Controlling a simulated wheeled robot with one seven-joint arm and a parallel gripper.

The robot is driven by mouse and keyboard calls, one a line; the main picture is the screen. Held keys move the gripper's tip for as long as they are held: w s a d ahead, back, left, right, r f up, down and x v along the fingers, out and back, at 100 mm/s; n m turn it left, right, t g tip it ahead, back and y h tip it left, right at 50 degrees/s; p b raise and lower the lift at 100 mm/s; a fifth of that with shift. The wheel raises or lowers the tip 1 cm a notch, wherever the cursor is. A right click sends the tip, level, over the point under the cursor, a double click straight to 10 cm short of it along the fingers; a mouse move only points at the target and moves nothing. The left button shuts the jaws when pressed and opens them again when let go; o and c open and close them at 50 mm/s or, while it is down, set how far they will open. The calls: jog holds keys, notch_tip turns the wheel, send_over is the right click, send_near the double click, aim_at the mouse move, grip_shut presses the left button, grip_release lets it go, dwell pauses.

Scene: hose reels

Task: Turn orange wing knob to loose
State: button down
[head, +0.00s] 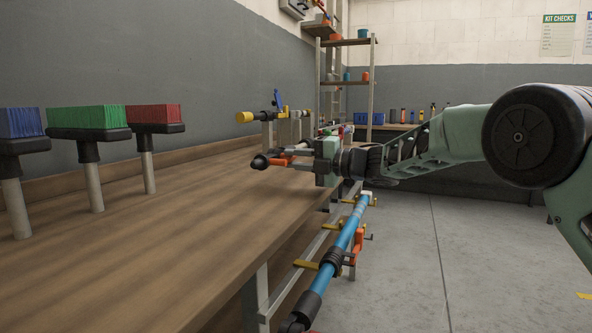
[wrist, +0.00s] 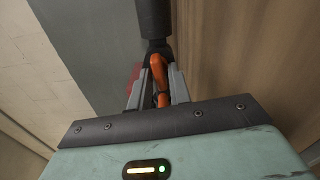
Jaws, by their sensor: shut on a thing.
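My gripper (head: 296,154) reaches in from the right over the bench edge, with its fingers pointing left. It is shut on an orange wing knob (head: 278,162), which sits beside a dark rounded end piece (head: 260,162). In the wrist view the orange knob (wrist: 158,70) is between the two grey fingers (wrist: 157,90), with a black cylinder (wrist: 154,20) beyond it. The fingers and gripper body hide part of the knob, and its turn angle cannot be read.
Blue, green and red brushes (head: 88,117) stand on posts at the left of the wooden bench (head: 150,240). A yellow-ended rod (head: 245,117) lies behind my gripper. A blue pole (head: 345,240) with an orange fitting (head: 360,240) hangs along the bench's side. Floor at right is clear.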

jog(key=shift+f+n+b, duration=0.2)
jog(key=shift+n+b, duration=0.2)
jog(key=shift+n, duration=0.2)
jog(key=shift+d, duration=0.1)
jog(key=c, duration=1.5)
grip_release()
jog(key=shift+r, duration=0.1)
jog(key=p+v, duration=0.1)
jog(key=v, duration=1.6)
jog(key=shift+s+d, duration=0.1)
jog(key=shift+d, duration=0.05)
